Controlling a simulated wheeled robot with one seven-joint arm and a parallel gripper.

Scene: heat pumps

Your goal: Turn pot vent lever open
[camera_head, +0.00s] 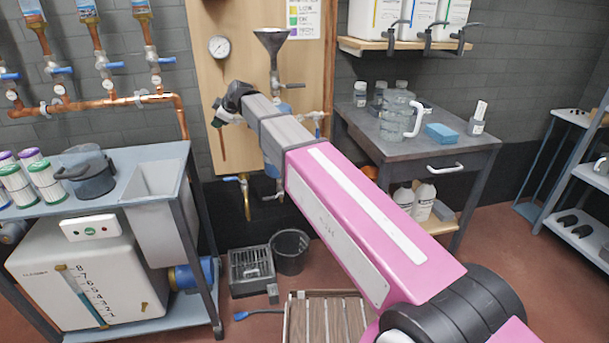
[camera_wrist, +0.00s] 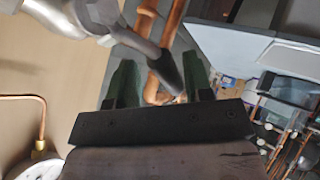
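In the wrist view, a grey metal lever with a dark sleeve (camera_wrist: 168,72) slants in from the upper left. Its dark end lies in the picture between the two green fingers of my gripper (camera_wrist: 158,66). The fingers stand wide apart with gaps on both sides, so my gripper is open. I cannot tell how far the lever is from the fingers in depth. In the head view my gripper (camera_head: 216,115) is at the left part of the wooden panel, below the gauge. My arm hides most of the fittings behind it, and the pot itself cannot be made out there.
The wooden panel (camera_head: 205,75) carries a round gauge (camera_head: 219,47) and a funnel (camera_head: 271,40). Copper pipes (camera_head: 120,101) with blue-handled valves run to the left. A bench with a dark lidded pot (camera_head: 88,180) stands left, a dark table (camera_head: 440,148) right. Copper pipe (camera_wrist: 165,60) runs behind the lever.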

